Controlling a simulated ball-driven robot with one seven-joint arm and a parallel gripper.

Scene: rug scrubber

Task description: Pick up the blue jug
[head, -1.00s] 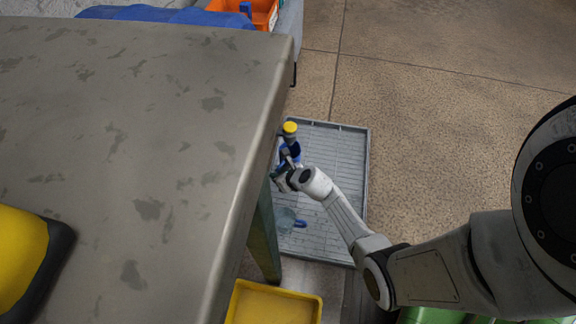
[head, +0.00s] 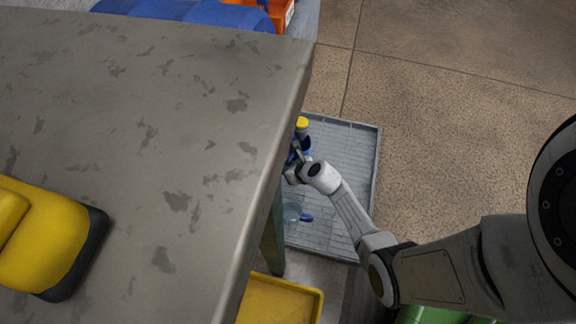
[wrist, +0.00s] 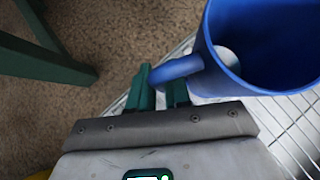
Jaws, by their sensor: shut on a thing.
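The blue jug (wrist: 262,45) fills the upper right of the wrist view, its open mouth showing and its handle (wrist: 178,68) reaching left between my green fingertips. My gripper (wrist: 162,88) is shut on that handle. In the head view the blue jug (head: 306,143) shows as a small blue patch beside the table edge, partly hidden by my wrist. My gripper is mostly hidden there too. I cannot tell whether the jug touches the grey grated tray (head: 345,160) below it.
A yellow-topped item (head: 302,122) and a clear vessel with a blue handle (head: 292,214) are close by at the tray. The big grey table (head: 140,110) overhangs at left, with a green leg (head: 272,240). A yellow bin (head: 280,300) stands in front. Floor right of the tray is open.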

